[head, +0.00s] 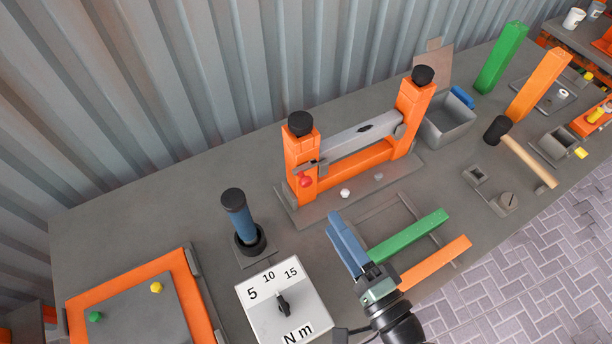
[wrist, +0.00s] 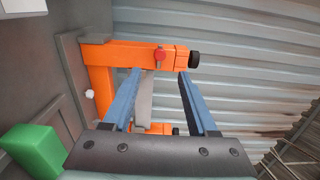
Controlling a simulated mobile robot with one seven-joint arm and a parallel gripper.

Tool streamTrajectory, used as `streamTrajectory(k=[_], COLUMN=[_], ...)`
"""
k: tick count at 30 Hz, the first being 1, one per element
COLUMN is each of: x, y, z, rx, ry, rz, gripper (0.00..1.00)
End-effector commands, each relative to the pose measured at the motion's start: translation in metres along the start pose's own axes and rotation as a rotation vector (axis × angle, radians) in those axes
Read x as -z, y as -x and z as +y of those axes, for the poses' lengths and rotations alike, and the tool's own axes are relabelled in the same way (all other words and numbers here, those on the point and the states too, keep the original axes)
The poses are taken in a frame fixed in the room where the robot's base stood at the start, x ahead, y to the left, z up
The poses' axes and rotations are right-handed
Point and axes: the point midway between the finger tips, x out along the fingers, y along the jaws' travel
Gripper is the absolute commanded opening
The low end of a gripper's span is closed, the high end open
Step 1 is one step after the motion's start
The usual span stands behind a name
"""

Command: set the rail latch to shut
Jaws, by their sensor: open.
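An orange stand has two posts, with black caps on top, and a grey rail (head: 361,135) between them. The rail latch, a small lever with a red knob (head: 306,181), is on the front of the left post (head: 302,160). The red knob also shows in the wrist view (wrist: 160,54), against the orange post (wrist: 120,55). My gripper (head: 336,216) has blue fingers and is in front of the stand, apart from the latch. In the wrist view my gripper (wrist: 159,75) is open and empty, with the knob between and beyond the fingertips. I cannot tell the latch's exact position.
Green (head: 410,236) and orange (head: 436,262) bars lie beside my gripper. A torque dial box (head: 284,308) and a blue-handled cylinder (head: 240,220) stand to the left. A grey bin (head: 447,122) and a mallet (head: 522,152) are to the right. A corrugated wall is behind.

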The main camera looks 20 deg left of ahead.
Motion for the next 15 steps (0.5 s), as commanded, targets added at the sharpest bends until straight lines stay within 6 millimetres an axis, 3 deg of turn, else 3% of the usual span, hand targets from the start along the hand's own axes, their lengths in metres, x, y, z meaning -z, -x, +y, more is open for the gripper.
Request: streamTrajectory(k=[9,15], x=[-0.001,0.000], y=[-0.068,-0.099], z=[-0.004,-0.002], rx=[-0.002,-0.002], ry=[0.003,0.004], rz=[-0.006,-0.003], gripper=[0.59,0.59])
